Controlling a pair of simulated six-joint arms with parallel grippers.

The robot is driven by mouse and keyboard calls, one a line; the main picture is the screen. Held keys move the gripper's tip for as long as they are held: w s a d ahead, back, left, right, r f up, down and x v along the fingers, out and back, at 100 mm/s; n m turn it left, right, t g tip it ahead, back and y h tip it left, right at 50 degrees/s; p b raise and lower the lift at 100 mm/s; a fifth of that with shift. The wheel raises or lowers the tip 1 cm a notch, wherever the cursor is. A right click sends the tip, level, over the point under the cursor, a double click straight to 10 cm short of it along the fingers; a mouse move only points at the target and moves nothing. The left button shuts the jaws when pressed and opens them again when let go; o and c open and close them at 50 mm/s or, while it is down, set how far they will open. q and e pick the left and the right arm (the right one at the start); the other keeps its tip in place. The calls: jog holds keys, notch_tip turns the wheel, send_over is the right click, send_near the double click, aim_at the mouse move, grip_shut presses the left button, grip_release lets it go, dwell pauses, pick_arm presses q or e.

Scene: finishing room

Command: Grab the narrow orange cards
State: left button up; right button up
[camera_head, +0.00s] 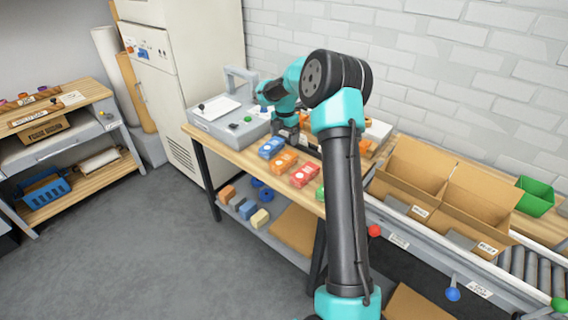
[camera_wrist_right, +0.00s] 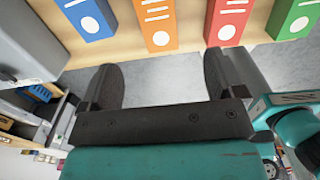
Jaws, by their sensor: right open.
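The narrow orange cards (camera_head: 283,161) are a pack with a white dot and lines, lying on the wooden bench between a blue pack (camera_head: 271,147) and a red pack (camera_head: 304,175). In the right wrist view the orange pack (camera_wrist_right: 155,27) is near the top, beyond the fingers. My right gripper (camera_head: 287,135) is above the bench near the blue and orange packs. The right wrist view shows its jaws (camera_wrist_right: 163,80) apart with nothing between them. My left gripper is in neither view.
A green pack (camera_wrist_right: 295,18) lies past the red one, partly hidden by my arm in the head view. A grey machine (camera_head: 228,122) stands at the bench's left end. Open cardboard boxes (camera_head: 410,172) stand to the right. The bench's front edge is close to the packs.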

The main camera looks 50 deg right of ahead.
aim_at(284, 158)
notch_tip(284, 158, down, 7)
jog(key=shift+f, duration=0.1)
dwell(0.4)
jog(key=shift+w+f, duration=0.2)
jog(key=shift+f, duration=2.45)
jog(key=shift+r, duration=0.1)
jog(key=c, duration=1.1)
jog(key=shift+r, duration=0.1)
notch_tip(284, 158, up, 10)
jog(key=shift+f, duration=0.1)
